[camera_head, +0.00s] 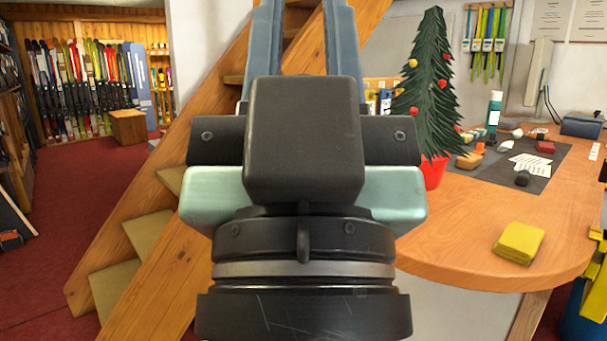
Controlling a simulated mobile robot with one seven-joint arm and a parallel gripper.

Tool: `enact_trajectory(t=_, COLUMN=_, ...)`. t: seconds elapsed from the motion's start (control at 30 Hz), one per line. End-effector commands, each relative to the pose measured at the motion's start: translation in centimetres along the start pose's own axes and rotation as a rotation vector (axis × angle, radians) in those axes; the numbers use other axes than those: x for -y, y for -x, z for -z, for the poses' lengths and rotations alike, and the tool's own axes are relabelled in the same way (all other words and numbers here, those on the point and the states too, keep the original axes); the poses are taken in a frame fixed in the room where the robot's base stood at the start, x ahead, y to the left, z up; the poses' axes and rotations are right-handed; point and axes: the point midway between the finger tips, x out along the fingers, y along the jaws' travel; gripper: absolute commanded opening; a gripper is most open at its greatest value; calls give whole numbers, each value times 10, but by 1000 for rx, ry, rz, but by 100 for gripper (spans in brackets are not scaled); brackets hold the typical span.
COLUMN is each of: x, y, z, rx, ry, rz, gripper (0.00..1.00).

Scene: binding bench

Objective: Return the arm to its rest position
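My gripper (303,30) fills the middle of the head view, with the wrist at the bottom and the two blue-grey fingers pointing up. The fingers stand apart, and the wooden stairs show through the gap between them. I see nothing held in that gap. The fingertips run to or past the top edge, so their very ends are hidden. The hand is clear of the bench top as far as I can tell, and covers part of the stairs behind it.
A wooden bench (455,262) curves along the right. On it are a yellow folded cloth or pad (519,242), a small Christmas tree (428,95) in a red pot, a dark mat (545,160) with small items and a bottle (494,110). Wooden stairs (140,240) rise behind; red carpet lies left.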

Motion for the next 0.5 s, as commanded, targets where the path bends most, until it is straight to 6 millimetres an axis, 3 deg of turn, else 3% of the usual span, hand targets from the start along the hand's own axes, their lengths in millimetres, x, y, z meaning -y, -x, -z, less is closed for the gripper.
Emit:
enact_trajectory(t=0.03, x=0, y=-24, z=23, rx=0, ry=0, rz=0, gripper=27)
enact_trajectory(t=0.5, x=0, y=-130, z=122, rx=1, ry=0, rz=2, gripper=27)
